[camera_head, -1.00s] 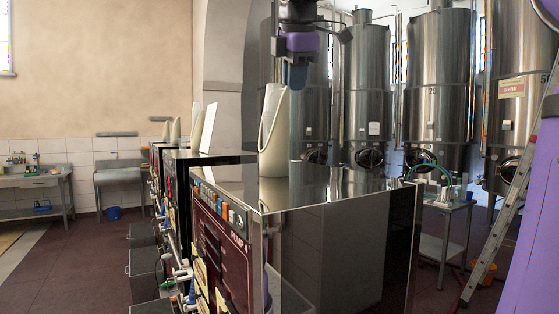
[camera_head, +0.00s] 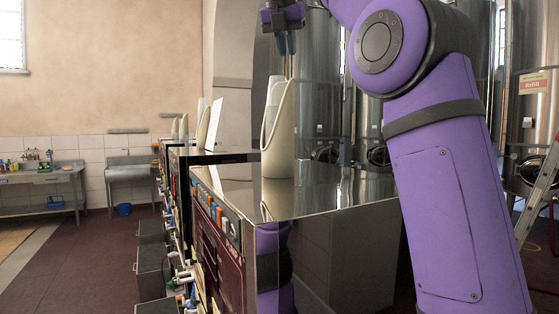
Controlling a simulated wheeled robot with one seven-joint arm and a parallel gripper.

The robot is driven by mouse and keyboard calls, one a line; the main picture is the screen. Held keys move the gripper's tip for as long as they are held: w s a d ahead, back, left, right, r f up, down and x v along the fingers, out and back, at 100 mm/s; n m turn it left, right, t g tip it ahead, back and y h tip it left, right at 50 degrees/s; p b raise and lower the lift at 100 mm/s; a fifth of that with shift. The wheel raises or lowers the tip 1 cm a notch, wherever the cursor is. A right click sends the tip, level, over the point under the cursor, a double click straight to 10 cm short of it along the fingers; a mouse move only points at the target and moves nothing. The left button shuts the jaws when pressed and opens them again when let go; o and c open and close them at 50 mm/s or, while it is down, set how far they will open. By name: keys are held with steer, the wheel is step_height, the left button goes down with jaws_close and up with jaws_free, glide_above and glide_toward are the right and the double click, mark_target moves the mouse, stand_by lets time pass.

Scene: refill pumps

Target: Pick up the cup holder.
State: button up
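The cup holder (camera_head: 279,145) is a tall cream-coloured holder with a slanted, cut-away rim. It stands upright on the shiny top of the nearest pump cabinet. Pale grey-white cups (camera_head: 273,92) seem to stand inside it. My gripper (camera_head: 286,52) points down just above the holder's high rim, at the top of the view. Whether the fingertips are level in depth with the holder is hard to tell.
The pump cabinet's steel top (camera_head: 330,192) is otherwise clear near the holder. Further cabinets with a white sign (camera_head: 213,123) and similar holders stand behind to the left. Large steel tanks (camera_head: 318,100) stand behind. My purple arm covers much of the right side.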

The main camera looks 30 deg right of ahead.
steer(key=shift+x, duration=4.05)
steer(key=shift+w+d+r, duration=0.15)
steer(key=shift+w+d, duration=0.05)
jaws_close()
steer(key=shift+r, duration=0.1)
